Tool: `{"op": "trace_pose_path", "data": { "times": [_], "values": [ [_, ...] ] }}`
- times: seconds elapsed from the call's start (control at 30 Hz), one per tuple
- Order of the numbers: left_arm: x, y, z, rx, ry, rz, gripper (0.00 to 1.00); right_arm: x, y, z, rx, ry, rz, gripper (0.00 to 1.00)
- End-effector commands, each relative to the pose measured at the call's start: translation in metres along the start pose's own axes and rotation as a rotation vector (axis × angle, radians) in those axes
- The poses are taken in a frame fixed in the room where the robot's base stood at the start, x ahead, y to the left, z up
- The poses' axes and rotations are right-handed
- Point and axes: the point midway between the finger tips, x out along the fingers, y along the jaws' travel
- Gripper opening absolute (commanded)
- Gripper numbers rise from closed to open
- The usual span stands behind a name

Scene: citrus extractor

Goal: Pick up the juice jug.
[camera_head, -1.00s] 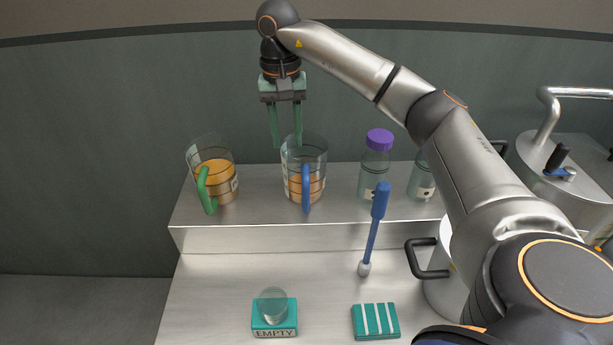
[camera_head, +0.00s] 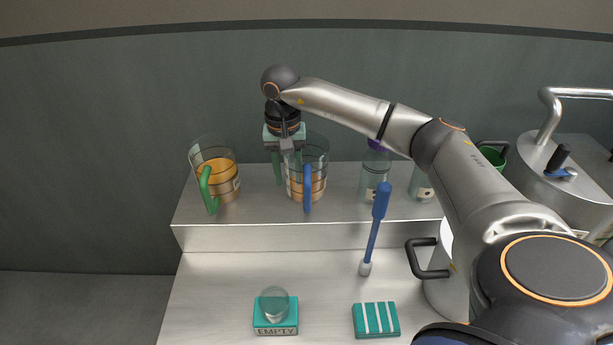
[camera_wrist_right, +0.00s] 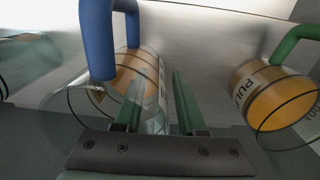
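A clear jug with a blue handle (camera_head: 308,188) and orange contents stands on the raised metal shelf. A second clear jug, with a green handle (camera_head: 205,188) and orange contents, stands to its left. In the right wrist view its label (camera_wrist_right: 243,93) begins "PUL". My right gripper (camera_head: 287,178) points down at the left wall of the blue-handled jug. Its green fingers are apart. In the right wrist view one finger overlaps the blue-handled jug (camera_wrist_right: 85,105), seemingly inside its rim, and the other is in the gap between the jugs. My left gripper is not in view.
A purple-capped bottle (camera_head: 374,178) and another bottle (camera_head: 420,182) stand right of the jugs. A blue brush-like tool (camera_head: 373,235), an "EMPTY" block (camera_head: 275,325) with a glass and a striped teal block (camera_head: 376,320) are on the lower counter. The metal extractor (camera_head: 560,180) is at right.

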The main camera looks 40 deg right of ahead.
Motion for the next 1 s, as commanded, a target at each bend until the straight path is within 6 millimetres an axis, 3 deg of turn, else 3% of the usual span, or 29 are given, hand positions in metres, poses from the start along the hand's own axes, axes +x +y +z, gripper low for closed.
{"op": "trace_pose_path", "data": {
  "times": [0.03,0.4,1.0],
  "values": [
    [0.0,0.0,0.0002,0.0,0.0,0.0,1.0,-0.0002,0.0001,-0.0001,0.0,0.0,0.0,0.39],
    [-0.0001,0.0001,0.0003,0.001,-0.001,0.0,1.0,-0.0007,0.0001,-0.0001,0.0,0.0,0.0,0.0],
    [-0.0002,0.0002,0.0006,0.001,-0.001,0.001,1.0,-0.0007,0.0001,0.0,0.0,0.0,0.0,0.0]
  ]
}}
